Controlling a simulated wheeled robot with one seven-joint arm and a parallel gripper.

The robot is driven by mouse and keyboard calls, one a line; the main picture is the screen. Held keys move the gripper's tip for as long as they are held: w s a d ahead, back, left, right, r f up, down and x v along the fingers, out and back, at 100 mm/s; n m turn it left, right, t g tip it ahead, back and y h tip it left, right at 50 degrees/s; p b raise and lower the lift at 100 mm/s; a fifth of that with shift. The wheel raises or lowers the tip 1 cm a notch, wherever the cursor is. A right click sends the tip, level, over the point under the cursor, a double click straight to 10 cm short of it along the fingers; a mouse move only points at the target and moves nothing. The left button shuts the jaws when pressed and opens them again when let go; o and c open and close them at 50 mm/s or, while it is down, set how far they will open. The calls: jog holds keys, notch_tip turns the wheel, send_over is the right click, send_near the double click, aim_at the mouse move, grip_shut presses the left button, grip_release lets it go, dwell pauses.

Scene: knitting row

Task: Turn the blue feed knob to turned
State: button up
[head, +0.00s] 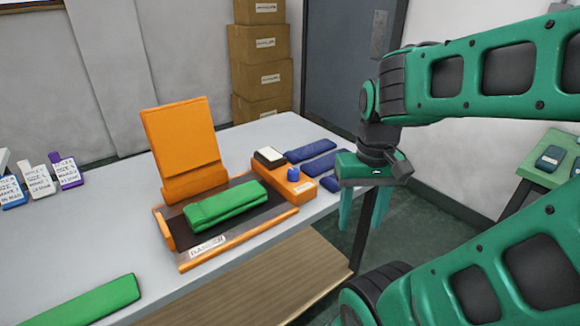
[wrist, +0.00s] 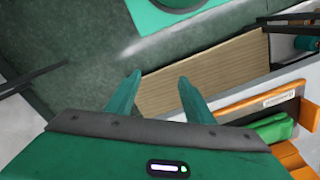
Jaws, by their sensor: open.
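The blue feed knob (head: 293,174) stands on the orange box (head: 284,180) at the right end of the orange machine (head: 185,140) on the table. Its turned angle is too small to tell. My gripper (head: 362,232) is open and empty. It points down past the table's right edge, to the right of the knob and apart from it. In the wrist view my gripper's two fingers (wrist: 158,85) are spread with nothing between them. The knob cannot be made out in the wrist view.
A folded green cloth (head: 225,204) lies on the machine's dark bed; it also shows in the wrist view (wrist: 272,130). Folded blue cloths (head: 318,163) lie right of the box. A green strip (head: 90,305) lies front left. Cardboard boxes (head: 262,75) stand behind. The table's (head: 100,235) front-left top has free room.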

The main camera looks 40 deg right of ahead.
jog(key=w+d+r+n, duration=0.1)
jog(key=w+r+n, duration=0.15)
jog(key=w, duration=0.35)
jog(key=w+d+r+n, duration=0.1)
jog(key=w+r+n, duration=0.1)
jog(key=w+n, duration=0.3)
jog(key=n, duration=0.8)
send_near(293, 170)
notch_tip(293, 170, down, 8)
jog(key=shift+s+a+f, duration=0.1)
jog(key=shift+s+f, duration=0.05)
jog(key=shift+f, duration=0.1)
jog(key=c, duration=1)
